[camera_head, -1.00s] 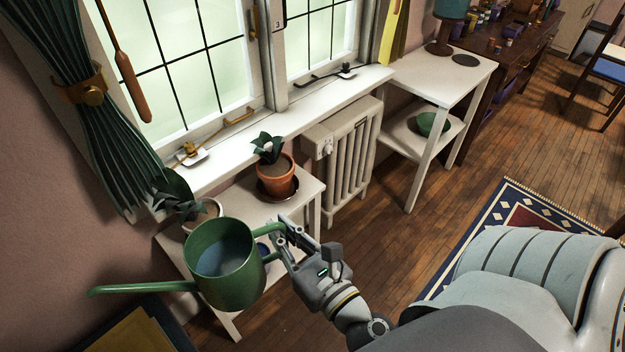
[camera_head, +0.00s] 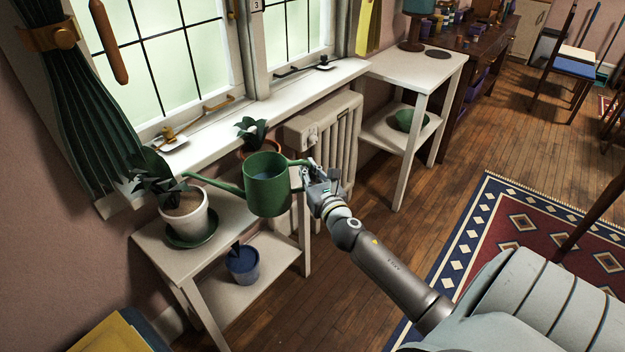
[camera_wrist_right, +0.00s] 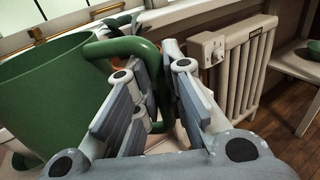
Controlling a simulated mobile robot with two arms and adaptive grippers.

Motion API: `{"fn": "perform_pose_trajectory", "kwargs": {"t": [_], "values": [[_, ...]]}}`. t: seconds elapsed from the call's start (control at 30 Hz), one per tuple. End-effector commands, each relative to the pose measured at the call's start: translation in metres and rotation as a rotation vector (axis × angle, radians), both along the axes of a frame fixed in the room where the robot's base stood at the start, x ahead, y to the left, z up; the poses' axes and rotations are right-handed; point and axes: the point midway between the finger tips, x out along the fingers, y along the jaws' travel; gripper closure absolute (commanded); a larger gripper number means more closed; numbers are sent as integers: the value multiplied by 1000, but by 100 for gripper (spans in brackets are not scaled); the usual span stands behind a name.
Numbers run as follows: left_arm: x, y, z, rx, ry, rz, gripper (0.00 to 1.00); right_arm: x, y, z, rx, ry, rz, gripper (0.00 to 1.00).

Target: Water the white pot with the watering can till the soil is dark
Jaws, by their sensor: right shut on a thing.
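The white pot (camera_head: 184,224) stands on a green saucer (camera_head: 194,242) on the white plant stand's top. It holds pale brown soil (camera_head: 181,204) and a dark-leaved plant. My right gripper (camera_head: 308,176) is shut on the handle of the green watering can (camera_head: 268,192); the can also shows in the right wrist view (camera_wrist_right: 45,95). The can is held roughly upright with water visible inside. Its spout points left toward the white pot, its tip close to the plant's leaves; I cannot tell whether it touches. No water stream shows. My left gripper is not in view.
A terracotta pot (camera_head: 250,153) stands behind the can, partly hidden. A blue pot (camera_head: 243,266) sits on the stand's lower shelf. The window sill (camera_head: 215,125) and radiator (camera_head: 342,135) bound the back. Open wooden floor (camera_head: 365,225) lies to the right.

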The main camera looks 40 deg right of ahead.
Motion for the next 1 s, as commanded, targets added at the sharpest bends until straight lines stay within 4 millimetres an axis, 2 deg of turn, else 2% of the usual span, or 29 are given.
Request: {"fn": "perform_pose_trajectory", "kwargs": {"t": [0.03, 0.1, 0.2, 1.0], "values": [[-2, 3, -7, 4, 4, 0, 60, 5, -9, 0, 3, -10, -10, 100], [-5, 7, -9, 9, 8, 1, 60, 9, -16, 0, 1, -10, -20, 100], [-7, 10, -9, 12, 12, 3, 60, 10, -21, 1, 2, -8, -27, 100], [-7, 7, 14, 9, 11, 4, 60, 11, -20, 18, -62, 29, -28, 100]]}}
